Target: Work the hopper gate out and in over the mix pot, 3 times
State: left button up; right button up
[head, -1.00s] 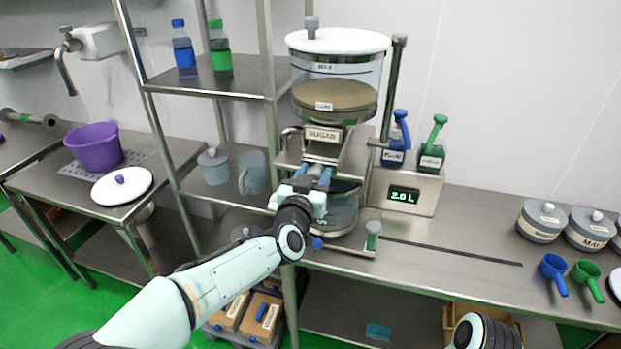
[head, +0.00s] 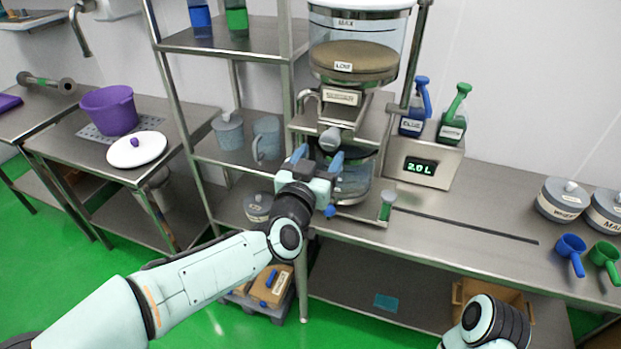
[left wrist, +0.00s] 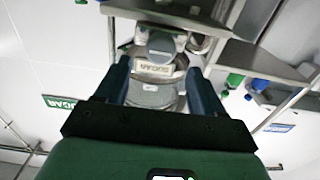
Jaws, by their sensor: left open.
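The hopper (head: 355,62) is a clear cylinder holding tan powder, mounted above the bench. Below its sugar label, the gate's rounded grey knob (head: 331,139) sticks out toward me; it also shows in the left wrist view (left wrist: 161,45). The mix pot (head: 353,186), partly hidden by my gripper, stands under the hopper. My left gripper (head: 318,156) is open and empty, just in front of and below the knob. In the left wrist view its blue fingers (left wrist: 160,80) are spread, with the knob ahead between them. My right gripper is out of view; only part of that arm shows.
A shelf rack (head: 230,45) with bottles and jugs stands close to the left. A display box (head: 425,165) with blue and green bottles is to the right.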

pick_arm(q)
jog(key=v, duration=0.5)
jog(key=shift+s+a, duration=0.1)
jog(key=shift+s, duration=0.15)
dwell(0.6)
